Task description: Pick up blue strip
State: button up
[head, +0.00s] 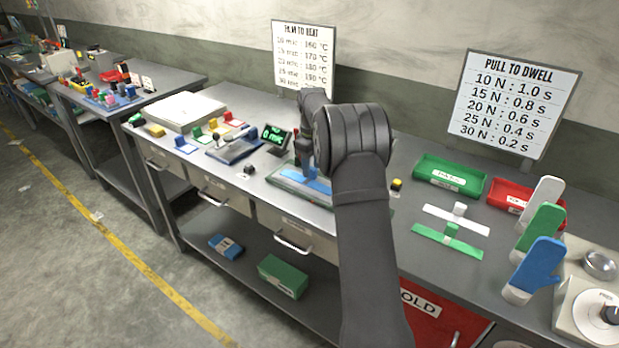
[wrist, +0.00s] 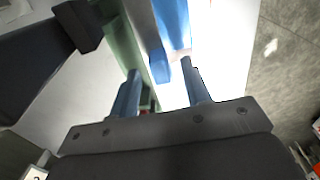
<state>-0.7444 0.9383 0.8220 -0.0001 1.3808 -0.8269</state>
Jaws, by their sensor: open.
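The blue strip (head: 318,186) lies on a pale, glass-like plate (head: 288,183) on the bench, and my arm covers its right part in the head view. In the wrist view the blue strip (wrist: 174,22) runs up to the top edge, with a small blue tab (wrist: 160,66) at its near end. My gripper (wrist: 160,72) is open, with one finger on each side of the tab. I cannot tell whether either finger touches it. In the head view the fingers are largely hidden by my arm.
A white strip (head: 470,222) and a green strip (head: 432,239) with tabs lie to the right. Behind are a green tray (head: 450,176) and a red tray (head: 500,194). White, green and blue gloves (head: 540,262) stand at the right. A small display (head: 275,136) stands left of the plate.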

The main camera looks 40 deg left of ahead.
grip_shut()
